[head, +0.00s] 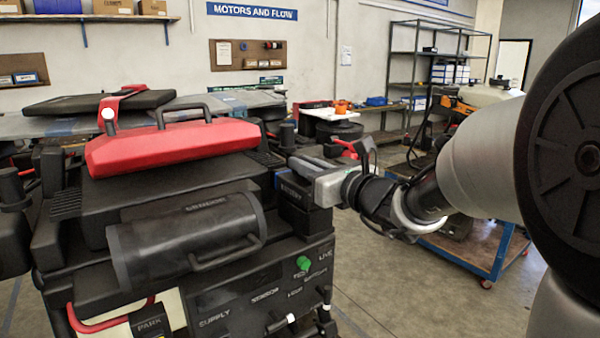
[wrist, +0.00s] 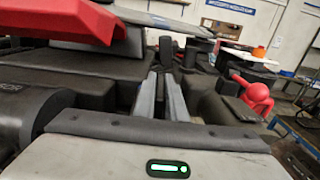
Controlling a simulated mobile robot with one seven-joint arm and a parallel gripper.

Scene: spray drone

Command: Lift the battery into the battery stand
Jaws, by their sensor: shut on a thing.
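A large black unit carries a red cover (head: 170,148) with a black carrying handle (head: 182,112) on top; the red cover also shows at the upper left of the wrist view (wrist: 75,18). The part is mostly hidden.
A black cylinder with a handle (head: 185,240) juts from the unit's front, above a panel with a green knob (head: 303,263). A dark post (head: 287,135) stands just behind my fingers. A blue cart (head: 480,250) stands at right; floor between is clear.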

